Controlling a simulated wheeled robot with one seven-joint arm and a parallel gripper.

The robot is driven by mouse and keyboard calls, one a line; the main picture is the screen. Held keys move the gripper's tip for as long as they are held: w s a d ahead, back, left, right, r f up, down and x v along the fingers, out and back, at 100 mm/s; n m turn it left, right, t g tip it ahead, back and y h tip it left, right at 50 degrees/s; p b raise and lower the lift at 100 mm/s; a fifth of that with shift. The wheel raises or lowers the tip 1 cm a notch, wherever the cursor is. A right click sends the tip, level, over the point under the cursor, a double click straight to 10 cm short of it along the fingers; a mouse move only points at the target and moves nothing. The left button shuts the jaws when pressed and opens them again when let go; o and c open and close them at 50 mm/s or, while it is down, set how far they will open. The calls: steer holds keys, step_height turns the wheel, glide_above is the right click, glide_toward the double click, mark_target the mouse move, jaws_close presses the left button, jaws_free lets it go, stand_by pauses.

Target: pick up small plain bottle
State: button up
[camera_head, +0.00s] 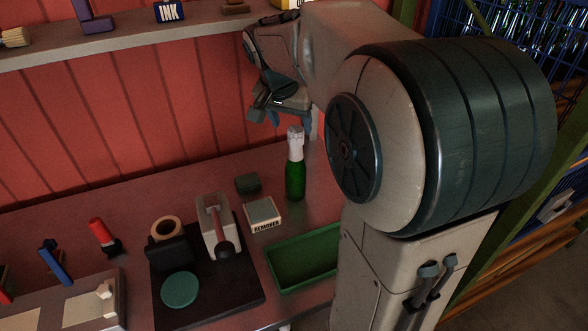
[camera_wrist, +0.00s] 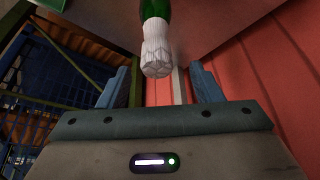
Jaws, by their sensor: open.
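A green bottle (camera_head: 295,183) with a crinkled white top stands upright on the workbench, near the wall. It is the only bottle I can make out on the bench. In the wrist view its white top (camera_wrist: 157,50) points towards my gripper, with the green glass behind it. My gripper (camera_head: 288,118) is open and empty, above the bottle in the head view. In the wrist view my gripper's two blue fingers (camera_wrist: 160,85) stand apart, and the white top shows above and between them, not gripped.
A remover box (camera_head: 263,215) and a dark green block (camera_head: 247,183) sit left of the bottle. A green tray (camera_head: 303,262) lies in front. A black board (camera_head: 225,290) holds a tape roll (camera_head: 166,228) and a green disc (camera_head: 180,290). A shelf (camera_head: 130,38) runs along the red wall.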

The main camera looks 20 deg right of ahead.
mark_target(297, 138)
steer(key=shift+p+x, duration=0.55)
steer(key=shift+x, duration=2.9)
steer(key=shift+s+d+r, duration=0.1)
steer(key=shift+d, duration=0.05)
jaws_close()
